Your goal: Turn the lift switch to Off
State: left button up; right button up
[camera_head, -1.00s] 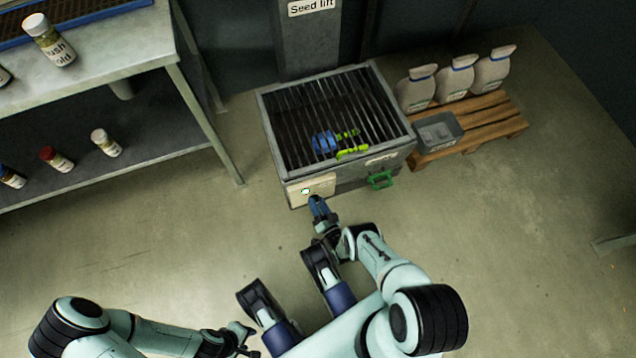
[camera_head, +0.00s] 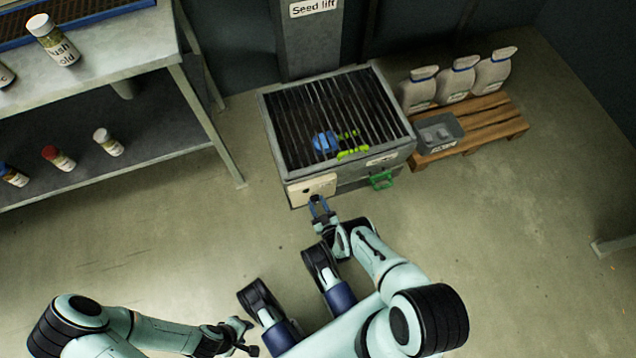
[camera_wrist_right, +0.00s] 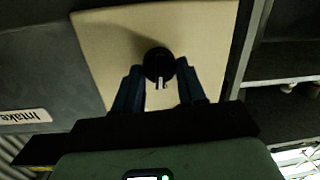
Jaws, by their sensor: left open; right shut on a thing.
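The lift switch is a round black knob (camera_wrist_right: 159,64) with a pale pointer, on a beige panel (camera_wrist_right: 205,35). In the right wrist view the pointer points down the picture. In the head view the panel (camera_head: 322,185) is on the front of the grated box, and the knob is too small to read. My right gripper (camera_head: 319,203) is at the panel. In the wrist view its blue fingers (camera_wrist_right: 158,90) are on either side of the knob, shut on it. No Off marking can be read. My left gripper (camera_head: 246,337) is open and empty, low over the floor.
The grated box (camera_head: 266,125) holds blue and yellow-green items under its bars and has a green handle (camera_head: 381,180). A column labelled Seed lift (camera_head: 310,45) stands behind. A pallet (camera_head: 500,125) with sacks is at right, a shelf table (camera_head: 150,52) at left.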

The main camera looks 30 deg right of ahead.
jog(key=shift+w+n, duration=0.15)
jog(key=shift+n, duration=0.45)
jog(key=o, duration=1.1)
jog(key=shift+c, duration=0.2)
pick_arm(q)
jog(key=shift+s, duration=0.1)
